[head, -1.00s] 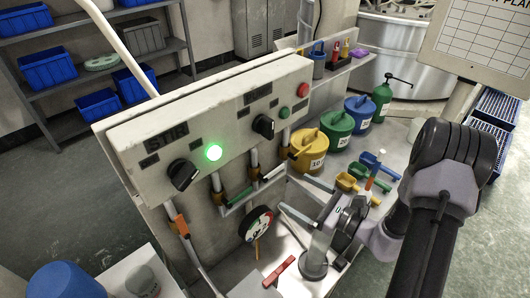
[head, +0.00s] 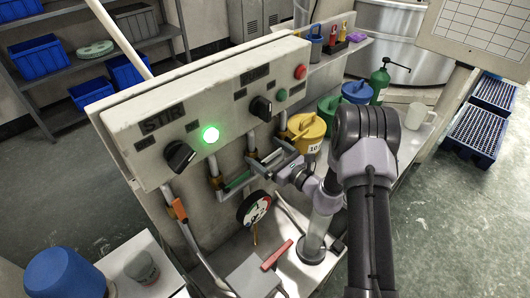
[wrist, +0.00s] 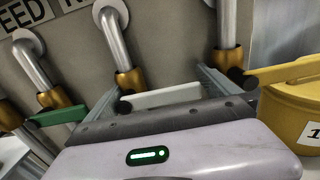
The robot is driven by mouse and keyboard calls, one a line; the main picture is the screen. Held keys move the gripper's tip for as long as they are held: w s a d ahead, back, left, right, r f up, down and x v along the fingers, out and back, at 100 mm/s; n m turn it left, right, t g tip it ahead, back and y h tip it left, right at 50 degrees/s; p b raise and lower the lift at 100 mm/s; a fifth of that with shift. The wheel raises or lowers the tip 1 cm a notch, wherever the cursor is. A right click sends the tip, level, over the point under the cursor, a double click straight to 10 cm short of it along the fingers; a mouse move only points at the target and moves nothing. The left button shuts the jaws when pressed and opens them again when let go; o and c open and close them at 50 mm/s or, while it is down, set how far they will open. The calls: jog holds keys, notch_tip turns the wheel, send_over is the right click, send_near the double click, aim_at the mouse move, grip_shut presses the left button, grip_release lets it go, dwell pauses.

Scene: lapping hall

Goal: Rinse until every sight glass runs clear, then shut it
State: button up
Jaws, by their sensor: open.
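My gripper (head: 264,161) is open in front of the pipes under the control panel; the wrist view shows its fingers (wrist: 160,84) spread on either side of a white lever (wrist: 165,97). I cannot tell whether they touch it. Left of it is a green lever (wrist: 75,115), also in the head view (head: 238,182), by a brass fitting (wrist: 60,97). Further left is an orange lever (head: 179,209). A clear upright cylinder (head: 316,232) stands below my wrist; I cannot tell whether it is a sight glass. No flow or liquid colour is readable.
The panel (head: 130,125) carries a lit green lamp (head: 210,134), two black knobs and a red button (head: 299,72). A dial gauge (head: 255,208) hangs below. A yellow tub (head: 306,132) stands close right of my gripper. A red bar (head: 277,255) lies on the bench.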

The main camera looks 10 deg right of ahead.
jog(key=shift+w+a, duration=0.1)
jog(key=shift+w, duration=0.1)
jog(key=shift+c, duration=0.2)
jog(key=c, duration=1.9)
